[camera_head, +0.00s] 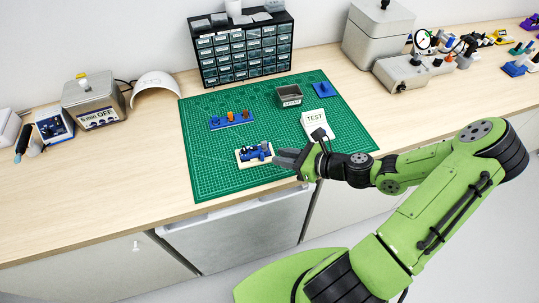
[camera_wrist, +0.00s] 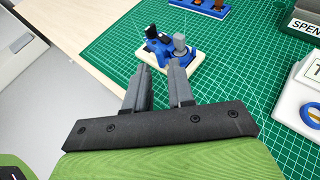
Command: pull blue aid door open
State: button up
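The blue aid (camera_head: 254,153) sits on a cream base (camera_head: 241,157) near the front of the green mat. In the wrist view the blue aid (camera_wrist: 157,48) lies just beyond my fingertips, with a dark piece at its left and a grey upright piece at its right. My gripper (camera_head: 278,159) is just right of the aid in the head view. In the wrist view my gripper (camera_wrist: 159,66) has its two grey fingers apart with nothing held between them. The aid's door cannot be told apart clearly, and its position is unclear.
A blue stand with small coloured pieces (camera_head: 231,119), a dark SPEN-labelled bin (camera_head: 289,96), a TEST pad (camera_head: 317,123) and a blue block (camera_head: 325,90) share the green mat (camera_head: 210,175). A drawer cabinet (camera_head: 243,52) stands behind. The mat's front left is clear.

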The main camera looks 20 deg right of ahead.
aim_at(263, 154)
jog(key=x, duration=0.5)
jog(key=shift+a+f, duration=0.1)
jog(key=shift+a, duration=0.05)
jog(key=shift+c, duration=0.3)
grip_shut()
